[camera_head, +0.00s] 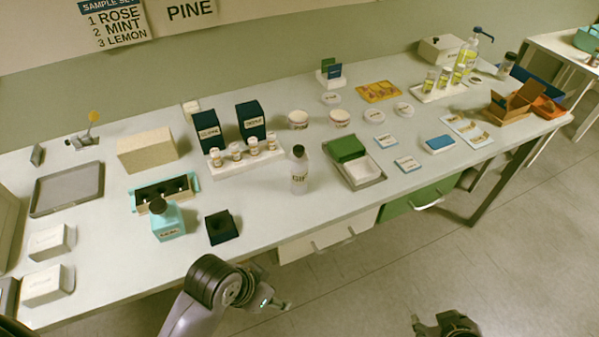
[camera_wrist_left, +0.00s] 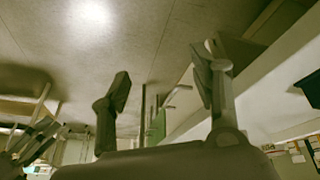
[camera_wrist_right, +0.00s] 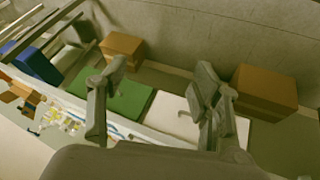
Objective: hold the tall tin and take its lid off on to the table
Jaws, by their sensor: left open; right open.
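A pale, upright cylinder with a dark cap (camera_head: 299,172), its label starting "GIF", stands near the table's front edge; it is the closest match to a tall tin, and its cap is on. My left gripper (camera_wrist_left: 163,85) is open and empty in the left wrist view. In the head view it is low in front of the table, below and left of the cylinder. My right gripper (camera_head: 437,322) is at the bottom edge of the head view, far from the cylinder. Its open, empty fingers also show in the right wrist view (camera_wrist_right: 160,80).
A rack of small bottles (camera_head: 246,164) is behind left, before two dark boxes (camera_head: 250,120). A teal bottle (camera_head: 167,222) and dark block (camera_head: 221,228) stand left. The front edge below the cylinder is bare.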

